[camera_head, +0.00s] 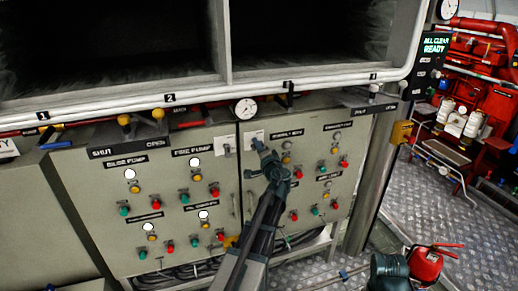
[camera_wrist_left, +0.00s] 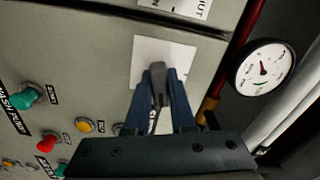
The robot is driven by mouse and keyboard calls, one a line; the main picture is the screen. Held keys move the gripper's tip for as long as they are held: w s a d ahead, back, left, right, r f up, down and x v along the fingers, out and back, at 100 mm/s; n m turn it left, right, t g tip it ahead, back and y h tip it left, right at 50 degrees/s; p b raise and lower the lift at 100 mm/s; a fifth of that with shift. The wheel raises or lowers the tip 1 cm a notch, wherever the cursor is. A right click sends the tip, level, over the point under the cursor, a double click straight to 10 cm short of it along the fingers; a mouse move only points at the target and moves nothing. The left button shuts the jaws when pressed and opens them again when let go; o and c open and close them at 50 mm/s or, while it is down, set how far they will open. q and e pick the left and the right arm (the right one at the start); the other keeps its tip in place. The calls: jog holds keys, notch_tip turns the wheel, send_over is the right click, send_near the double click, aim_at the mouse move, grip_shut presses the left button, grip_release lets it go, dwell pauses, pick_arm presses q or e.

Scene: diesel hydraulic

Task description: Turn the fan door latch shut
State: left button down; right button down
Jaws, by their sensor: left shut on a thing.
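The latch (camera_wrist_left: 158,82) is a dark lever in front of a white plate (camera_wrist_left: 178,52) on a grey-green cabinet door. In the wrist view my left gripper (camera_wrist_left: 160,92) has its two blue fingers closed on the lever, one on each side. In the head view my left gripper (camera_head: 260,147) is at the white plate (camera_head: 250,138) near the top left corner of the right-hand cabinet door (camera_head: 328,155); the fingers largely hide the lever there.
A similar small latch (camera_head: 227,149) sits just left, on the neighbouring door. A round gauge (camera_head: 245,109) and pipes run above the doors. Knobs and buttons surround my left arm. A red extinguisher (camera_head: 425,264) stands on the floor at right.

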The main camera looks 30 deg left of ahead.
pick_arm(q)
jog(key=n, duration=1.4)
jog(key=c, duration=0.7)
grip_release()
jog(key=v, duration=1.3)
jog(key=shift+s+d, duration=0.25)
jog(key=shift+s, duration=0.05)
